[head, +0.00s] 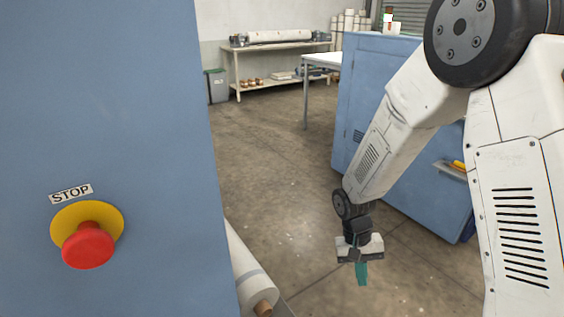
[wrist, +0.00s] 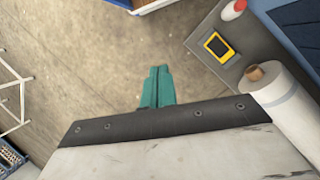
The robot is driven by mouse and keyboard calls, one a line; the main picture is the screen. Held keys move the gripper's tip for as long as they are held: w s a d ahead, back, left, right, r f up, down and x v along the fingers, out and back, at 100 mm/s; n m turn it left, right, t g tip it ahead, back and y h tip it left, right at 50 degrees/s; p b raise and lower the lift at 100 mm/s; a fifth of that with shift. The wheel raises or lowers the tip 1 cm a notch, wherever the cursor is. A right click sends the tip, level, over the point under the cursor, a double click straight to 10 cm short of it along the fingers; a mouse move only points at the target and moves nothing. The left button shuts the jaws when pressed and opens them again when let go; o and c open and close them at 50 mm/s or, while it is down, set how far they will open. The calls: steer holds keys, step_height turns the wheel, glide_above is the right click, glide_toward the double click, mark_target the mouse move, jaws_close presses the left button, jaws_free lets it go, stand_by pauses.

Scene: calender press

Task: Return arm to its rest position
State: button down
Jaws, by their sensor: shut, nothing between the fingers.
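My white arm (head: 396,130) reaches down from the upper right in the head view. My gripper (head: 361,273) hangs at its lower end over the concrete floor, with teal fingers pointing down. In the wrist view the fingers (wrist: 158,84) lie side by side, closed together with nothing between them. They touch nothing in either view.
A blue panel with a red stop button (head: 88,245) fills the left of the head view. A blue cabinet (head: 364,88) is behind my arm. Open floor (head: 275,160) lies between. The wrist view shows a yellow device (wrist: 218,47) on a grey surface.

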steer(key=s+d+r+t, duration=0.1)
steer(key=s+d+r, duration=0.1)
steer(key=s+r, duration=0.4)
steer(key=s+d+r+t+y, duration=0.1)
steer(key=s+d+r+t, duration=0.1)
steer(key=s+r, duration=0.5)
steer(key=s+d+r+n+t+y, duration=0.1)
steer(key=s+r, duration=0.6)
steer(key=r, duration=0.9)
steer(key=shift+s+d+t, duration=0.2)
steer(key=shift+d+t, duration=0.3)
steer(key=shift+d, duration=0.25)
steer(key=shift+r, duration=0.1)
